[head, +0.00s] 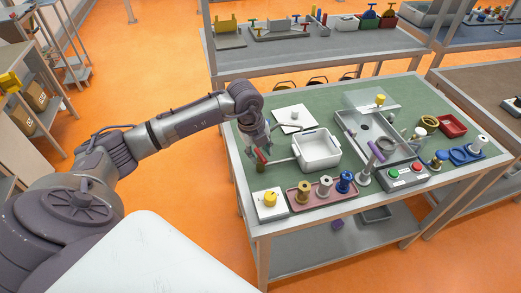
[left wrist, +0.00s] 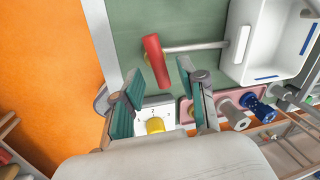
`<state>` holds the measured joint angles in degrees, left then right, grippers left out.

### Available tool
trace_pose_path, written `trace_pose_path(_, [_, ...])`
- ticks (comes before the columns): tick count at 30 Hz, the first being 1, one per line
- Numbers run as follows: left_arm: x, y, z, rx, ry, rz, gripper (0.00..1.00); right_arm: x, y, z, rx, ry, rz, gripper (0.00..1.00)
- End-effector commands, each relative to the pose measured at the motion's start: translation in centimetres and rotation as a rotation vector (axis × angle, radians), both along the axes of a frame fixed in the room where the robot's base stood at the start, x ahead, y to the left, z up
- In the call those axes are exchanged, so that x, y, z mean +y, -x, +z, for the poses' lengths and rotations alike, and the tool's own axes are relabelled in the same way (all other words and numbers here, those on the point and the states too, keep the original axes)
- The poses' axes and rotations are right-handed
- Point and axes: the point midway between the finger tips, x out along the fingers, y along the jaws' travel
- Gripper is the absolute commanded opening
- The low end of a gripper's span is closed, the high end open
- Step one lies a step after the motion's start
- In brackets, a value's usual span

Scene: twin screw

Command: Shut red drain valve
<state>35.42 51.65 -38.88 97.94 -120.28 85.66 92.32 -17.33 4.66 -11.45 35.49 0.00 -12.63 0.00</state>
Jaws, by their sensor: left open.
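The red drain valve handle (left wrist: 155,60) sits at the end of a grey pipe (left wrist: 195,47) that comes out of the white basin (left wrist: 236,65). The handle lies crosswise to the pipe. In the head view the white basin (head: 319,150) stands on the green table top, and the red handle (head: 261,157) is partly hidden by my gripper. My left gripper (head: 260,150) is open at the handle. In the left wrist view its two fingers (left wrist: 158,88) stand apart, with the handle's lower end appearing between their tips. Contact cannot be told. My right gripper is not in view.
A white plate with a yellow knob (head: 269,201) and a pink tray (head: 290,197) with several spools stand close at the front. A white plate (head: 293,118) lies behind the gripper. A grey sink-like tray (head: 350,122) is right of the basin.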

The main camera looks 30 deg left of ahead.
Motion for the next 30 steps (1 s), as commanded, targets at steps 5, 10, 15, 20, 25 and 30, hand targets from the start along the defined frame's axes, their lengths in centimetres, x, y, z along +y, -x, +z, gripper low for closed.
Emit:
trace_pose_path(5, [-0.1, -0.1, -0.6, -0.001, 0.000, -0.001, 0.41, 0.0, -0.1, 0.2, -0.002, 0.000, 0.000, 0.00])
trace_pose_path(10, [-0.1, -0.1, -0.6, -0.001, 0.000, -0.001, 0.41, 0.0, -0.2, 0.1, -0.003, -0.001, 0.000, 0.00])
trace_pose_path(15, [-0.1, -0.1, -0.6, -0.001, 0.000, -0.001, 0.18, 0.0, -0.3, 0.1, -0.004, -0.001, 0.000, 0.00])
trace_pose_path(20, [-0.1, -0.1, -0.6, -0.001, 0.000, -0.001, 0.00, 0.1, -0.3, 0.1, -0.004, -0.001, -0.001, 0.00])
trace_pose_path(25, [0.0, -0.1, -0.8, -0.002, -0.001, -0.024, 0.00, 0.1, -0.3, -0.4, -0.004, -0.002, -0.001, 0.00])
trace_pose_path(30, [0.2, -0.1, -0.9, -0.003, -0.001, -0.166, 0.00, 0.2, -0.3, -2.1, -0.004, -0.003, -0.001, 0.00])
